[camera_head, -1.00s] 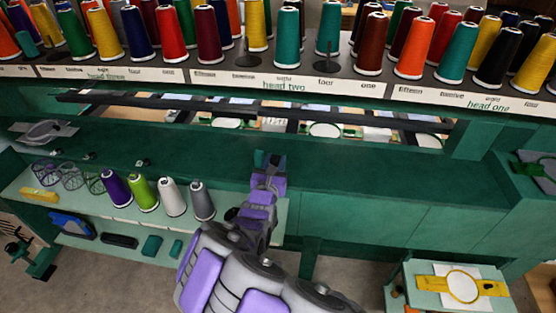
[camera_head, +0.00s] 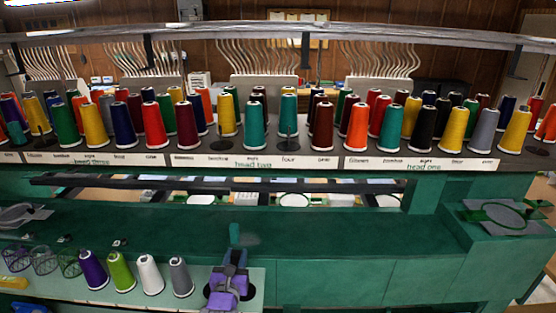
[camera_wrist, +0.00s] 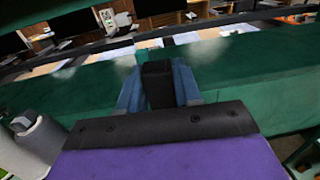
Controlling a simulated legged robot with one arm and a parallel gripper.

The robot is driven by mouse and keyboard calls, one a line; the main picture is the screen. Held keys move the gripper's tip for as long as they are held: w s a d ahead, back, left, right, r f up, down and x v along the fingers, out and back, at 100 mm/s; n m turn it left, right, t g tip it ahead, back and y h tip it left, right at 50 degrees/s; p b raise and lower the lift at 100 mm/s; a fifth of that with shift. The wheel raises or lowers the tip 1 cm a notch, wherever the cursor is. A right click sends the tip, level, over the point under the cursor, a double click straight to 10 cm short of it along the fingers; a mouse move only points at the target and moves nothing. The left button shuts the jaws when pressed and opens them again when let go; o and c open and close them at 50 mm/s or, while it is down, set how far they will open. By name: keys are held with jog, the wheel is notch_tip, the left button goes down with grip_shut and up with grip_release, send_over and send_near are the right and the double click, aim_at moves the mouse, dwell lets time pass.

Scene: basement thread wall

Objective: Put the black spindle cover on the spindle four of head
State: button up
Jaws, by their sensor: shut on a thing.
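My gripper (camera_head: 235,255) is at the front of the machine, low in the head view. In the wrist view its blue fingers (camera_wrist: 158,88) are shut on a dark block-like thing (camera_wrist: 157,82). On the rack, the place labelled four of head two has a bare spindle with a dark round base (camera_head: 288,147). The held thing is well below and in front of the rack.
Coloured thread cones (camera_head: 357,127) crowd the rack. Another bare base (camera_head: 221,146) is in head two. Purple, lime, white and grey cones (camera_head: 180,277) stand on the pale shelf left of my gripper. A long rail (camera_head: 300,28) runs above.

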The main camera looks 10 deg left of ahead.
jog(key=shift+d+r, duration=0.15)
jog(key=shift+d, duration=0.35)
